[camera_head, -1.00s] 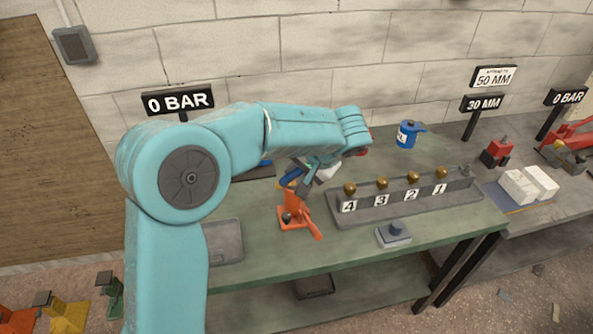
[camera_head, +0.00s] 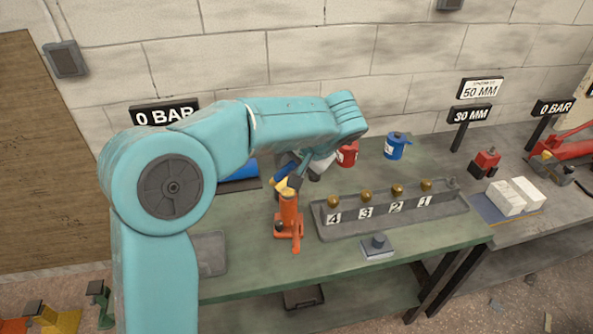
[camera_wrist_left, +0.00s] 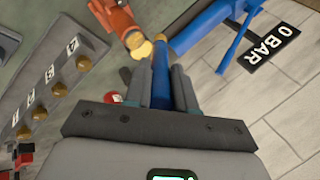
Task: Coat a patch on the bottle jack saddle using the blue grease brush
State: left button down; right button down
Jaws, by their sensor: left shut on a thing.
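The orange bottle jack (camera_head: 289,214) stands upright on the green bench, left of the numbered rack. My left gripper (camera_head: 292,172) is just above the jack's top, with its fingers shut on the blue grease brush; the brush's blue handle shows between the fingers in the left wrist view (camera_wrist_left: 160,86). My right gripper is out of view.
The numbered rack (camera_head: 395,213) with brass knobs lies right of the jack. A red pot (camera_head: 347,154) and a blue pot (camera_head: 396,147) stand behind it. A grey block (camera_head: 378,246) lies in front. A "0 BAR" sign (camera_head: 165,113) stands behind my arm.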

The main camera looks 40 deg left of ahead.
pick_arm(q)
jog(key=shift+r+p, duration=0.3)
jog(key=shift+r, duration=0.35)
jog(key=shift+w+r, duration=0.25)
jog(key=shift+r, duration=0.05)
jog(key=shift+s+r+p, duration=0.15)
jog(key=shift+r+p, duration=0.45)
jog(key=shift+r, duration=0.1)
jog(key=shift+s+r+p, duration=0.1)
jog(key=shift+r+p, duration=0.5)
jog(key=shift+r, duration=0.1)
jog(key=shift+w+d, duration=0.1)
jog(key=shift+w, duration=0.05)
jog(key=shift+w+d+f, duration=0.1)
jog(key=shift+w, duration=0.1)
jog(key=shift+s, duration=0.25)
jog(key=shift+w, duration=0.1)
jog(key=shift+w, duration=0.1)
